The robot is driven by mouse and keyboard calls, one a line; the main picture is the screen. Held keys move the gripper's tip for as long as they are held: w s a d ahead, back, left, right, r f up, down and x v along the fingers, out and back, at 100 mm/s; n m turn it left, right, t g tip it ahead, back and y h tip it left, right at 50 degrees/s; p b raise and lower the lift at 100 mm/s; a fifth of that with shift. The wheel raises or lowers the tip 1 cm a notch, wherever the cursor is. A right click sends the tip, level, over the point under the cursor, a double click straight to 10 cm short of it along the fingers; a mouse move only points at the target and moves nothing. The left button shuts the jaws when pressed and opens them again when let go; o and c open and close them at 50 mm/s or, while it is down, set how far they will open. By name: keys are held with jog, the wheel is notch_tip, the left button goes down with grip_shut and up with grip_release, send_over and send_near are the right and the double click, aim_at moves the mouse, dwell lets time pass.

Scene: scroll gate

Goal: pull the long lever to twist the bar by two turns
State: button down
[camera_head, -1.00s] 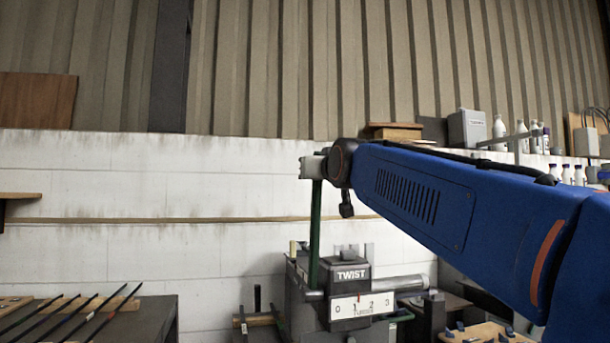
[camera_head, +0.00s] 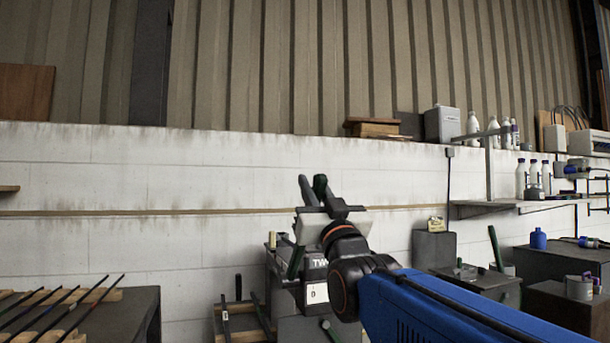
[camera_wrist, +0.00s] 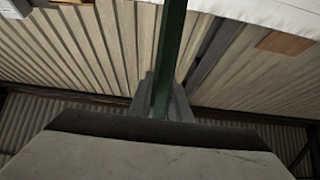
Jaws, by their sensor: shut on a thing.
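In the wrist view the green lever (camera_wrist: 171,50) runs down between the two grey fingers (camera_wrist: 162,98). The machine's dark head carries a partly covered "TWIST" label. Its white turns scale (camera_head: 317,293) shows only near the 0. My wrist and blue arm hide the rest of the scale, and I cannot see a pointer or the bar being twisted.
A dark table (camera_head: 125,315) with several thin rods on a wooden rack stands at the lower left. Dark benches (camera_head: 575,265) and a shelf (camera_head: 520,206) with bottles are at the right.

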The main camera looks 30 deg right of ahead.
jog(key=s+a+f+t, duration=0.1)
jog(key=s+f+t, duration=0.1)
jog(key=s+f, duration=0.3)
jog(key=shift+a+t+h, duration=0.2)
jog(key=shift+t+h, duration=0.1)
jog(key=shift+h, duration=0.1)
jog(key=shift+s+f, duration=0.1)
jog(key=c, duration=1.6)
grip_release()
jog(key=shift+c, duration=0.2)
